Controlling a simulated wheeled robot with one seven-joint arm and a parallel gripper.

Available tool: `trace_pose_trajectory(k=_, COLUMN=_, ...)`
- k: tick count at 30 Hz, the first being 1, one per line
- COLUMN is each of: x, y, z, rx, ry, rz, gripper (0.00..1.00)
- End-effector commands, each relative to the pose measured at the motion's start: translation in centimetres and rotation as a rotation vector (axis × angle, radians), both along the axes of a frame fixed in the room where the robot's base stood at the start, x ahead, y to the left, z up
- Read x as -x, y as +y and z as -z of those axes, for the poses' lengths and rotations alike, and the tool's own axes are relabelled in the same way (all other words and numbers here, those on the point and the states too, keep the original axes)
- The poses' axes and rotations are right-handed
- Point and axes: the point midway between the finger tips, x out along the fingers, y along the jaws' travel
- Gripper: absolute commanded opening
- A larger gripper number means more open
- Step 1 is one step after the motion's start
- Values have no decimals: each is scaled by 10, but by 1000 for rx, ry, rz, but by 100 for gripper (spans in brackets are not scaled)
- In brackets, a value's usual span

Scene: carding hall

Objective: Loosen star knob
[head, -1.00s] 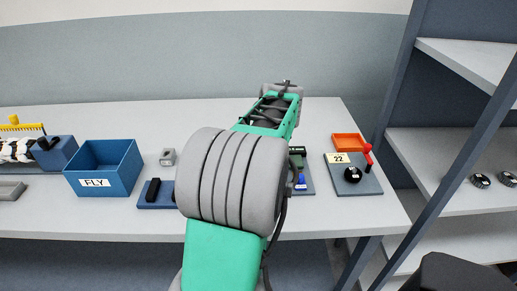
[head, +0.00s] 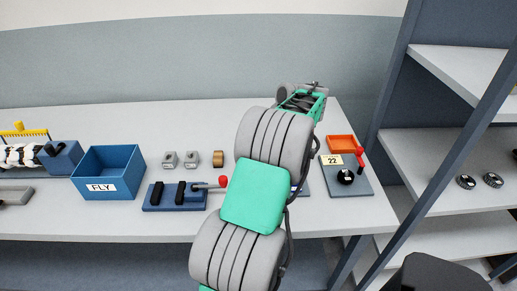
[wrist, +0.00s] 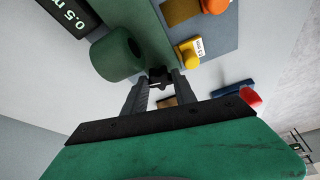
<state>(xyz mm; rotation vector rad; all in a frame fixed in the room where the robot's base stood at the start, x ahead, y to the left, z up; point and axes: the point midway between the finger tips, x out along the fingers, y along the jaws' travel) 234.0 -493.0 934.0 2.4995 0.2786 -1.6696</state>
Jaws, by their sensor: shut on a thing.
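In the wrist view, my gripper (wrist: 160,79) has its two fingers shut on a small dark knob (wrist: 158,74), which looks like the star knob. The knob is beside a green cylinder (wrist: 117,55) on a green body; its lobes are mostly hidden between the fingertips. In the head view, my arm covers my fingers, the knob and most of the fixture they are at.
A grey plate with a black round knob (head: 345,177), a red-handled lever (head: 360,157) and an orange tray (head: 342,142) is at right. A blue lever fixture (head: 176,197), small blocks and a FLY bin (head: 108,173) are at left. A shelf rack (head: 440,150) stands at right.

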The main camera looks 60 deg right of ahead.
Motion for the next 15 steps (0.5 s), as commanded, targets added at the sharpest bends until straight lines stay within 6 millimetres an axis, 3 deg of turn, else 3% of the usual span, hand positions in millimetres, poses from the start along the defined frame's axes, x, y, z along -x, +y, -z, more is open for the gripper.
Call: trace_pose_trajectory(k=15, x=-1, y=-3, z=-1, rx=0, ry=0, rz=-235, gripper=0)
